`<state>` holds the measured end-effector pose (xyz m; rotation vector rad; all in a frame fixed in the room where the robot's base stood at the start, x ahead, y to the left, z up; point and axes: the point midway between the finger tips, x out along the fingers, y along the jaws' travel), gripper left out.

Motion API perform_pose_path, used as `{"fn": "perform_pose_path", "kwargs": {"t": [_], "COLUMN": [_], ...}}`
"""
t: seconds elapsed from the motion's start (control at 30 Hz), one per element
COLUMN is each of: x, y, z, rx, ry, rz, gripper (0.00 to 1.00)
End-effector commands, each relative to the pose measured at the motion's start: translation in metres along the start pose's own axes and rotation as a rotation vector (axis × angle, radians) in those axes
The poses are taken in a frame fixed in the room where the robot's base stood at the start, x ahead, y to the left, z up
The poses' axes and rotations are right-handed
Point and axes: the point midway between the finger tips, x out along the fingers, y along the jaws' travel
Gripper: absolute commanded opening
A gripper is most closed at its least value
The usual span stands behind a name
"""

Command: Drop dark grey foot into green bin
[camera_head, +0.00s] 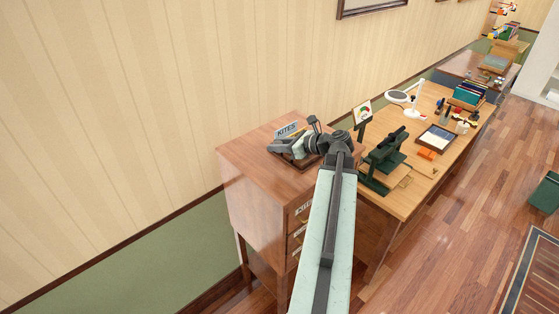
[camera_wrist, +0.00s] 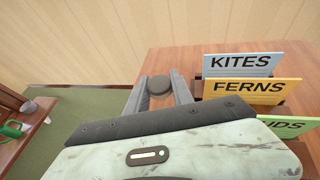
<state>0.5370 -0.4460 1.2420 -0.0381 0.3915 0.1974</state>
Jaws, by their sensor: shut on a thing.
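In the wrist view, my gripper (camera_wrist: 159,92) is shut on the dark grey foot (camera_wrist: 158,84), a small round dark piece between its two fingertips. The foot appears over the edge of the wooden cabinet top; its exact height is hard to judge. In the head view, my gripper (camera_head: 276,147) is at the cabinet top beside the card tray, and the foot is too small to make out. A green bin (camera_head: 546,192) stands on the floor at the far right, well away from my gripper and partly cut off by the frame.
A wooden cabinet (camera_head: 250,165) stands against the wall. It bears cards labelled KITES (camera_wrist: 240,64) and FERNS (camera_wrist: 250,91), close right of my gripper. A long desk (camera_head: 405,205) holds a dark green machine (camera_head: 383,160), a lamp and a frame. The wooden floor (camera_head: 480,190) between desk and bin is clear.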

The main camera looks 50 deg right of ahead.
Motion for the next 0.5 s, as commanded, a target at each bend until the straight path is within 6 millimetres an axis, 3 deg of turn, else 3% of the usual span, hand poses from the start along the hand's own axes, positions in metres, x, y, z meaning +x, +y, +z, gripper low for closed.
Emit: {"fn": "perform_pose_path", "kwargs": {"t": [0.03, 0.1, 0.33, 0.5], "x": [0.01, 0.015, 0.018, 0.03], "y": [0.001, 0.001, 0.002, 0.002], "z": [-0.022, -0.033, -0.037, -0.065], "rx": [0.0, -0.001, -0.002, -0.002], "ry": [0.0, 0.0, 0.0, 0.0], "rz": [0.001, 0.002, 0.004, 0.004], "gripper": [0.0, 0.0, 0.0, 0.0]}}
